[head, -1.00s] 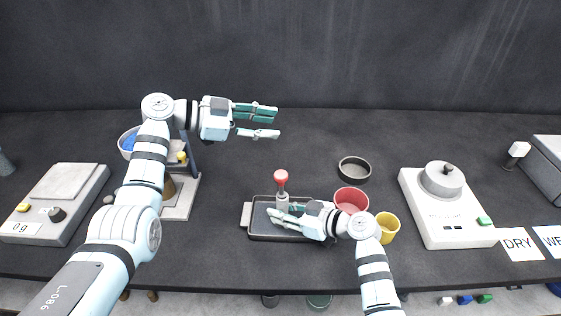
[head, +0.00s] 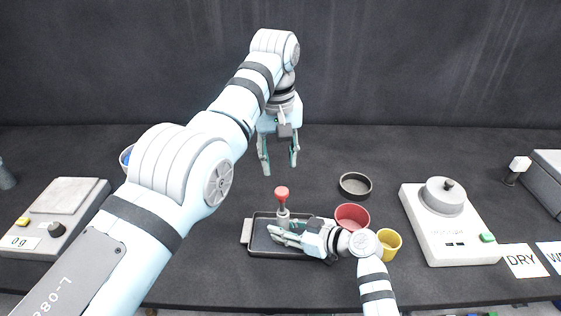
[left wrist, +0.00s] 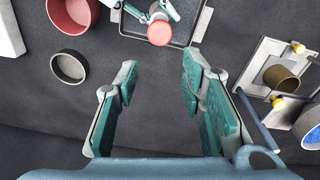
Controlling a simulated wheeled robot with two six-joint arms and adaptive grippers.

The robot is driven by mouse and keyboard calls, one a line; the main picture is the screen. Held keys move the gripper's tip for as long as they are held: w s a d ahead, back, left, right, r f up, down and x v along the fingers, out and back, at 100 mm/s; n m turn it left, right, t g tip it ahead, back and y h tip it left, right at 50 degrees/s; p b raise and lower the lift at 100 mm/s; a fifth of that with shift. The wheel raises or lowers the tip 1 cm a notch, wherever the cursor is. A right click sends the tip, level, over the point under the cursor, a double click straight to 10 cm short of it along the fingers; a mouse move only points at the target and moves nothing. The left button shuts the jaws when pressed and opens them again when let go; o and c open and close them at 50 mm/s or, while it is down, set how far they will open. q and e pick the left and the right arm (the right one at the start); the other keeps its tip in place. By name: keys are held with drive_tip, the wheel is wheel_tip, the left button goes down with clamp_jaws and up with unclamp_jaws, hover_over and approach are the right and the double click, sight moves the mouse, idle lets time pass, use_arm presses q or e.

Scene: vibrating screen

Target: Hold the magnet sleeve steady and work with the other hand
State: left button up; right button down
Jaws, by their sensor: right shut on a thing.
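The magnet sleeve (head: 282,215) is a grey upright cylinder with a red knob (head: 282,193) on top. It stands over a dark shallow tray (head: 262,247). My right gripper (head: 283,235) is shut on the sleeve's lower part, reaching in from the right. My left gripper (head: 279,160) hangs above and behind the sleeve, fingers down, open and empty. In the left wrist view, its open fingers (left wrist: 160,105) show with nothing between them. The red knob (left wrist: 160,33) lies ahead of them near the top edge, with the tray (left wrist: 190,25) below it.
A black dish (head: 355,185), a red cup (head: 352,215) and a yellow cup (head: 390,243) stand right of the tray. A white device with a round top (head: 445,222) is farther right. A scale (head: 55,212) is at left. My left arm hides much of the left-middle table.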

sight(282, 200)
use_arm(q)
drive_tip(key=shift+s+d+f+g, duration=0.25)
drive_tip(key=shift+s+f+g, duration=0.2)
drive_tip(key=shift+s, duration=0.4)
wheel_tip(282, 200, down, 11)
drive_tip(key=shift+w, duration=0.1)
drive_tip(key=shift+c, duration=0.5)
drive_tip(key=shift+r, duration=0.1)
clamp_jaws()
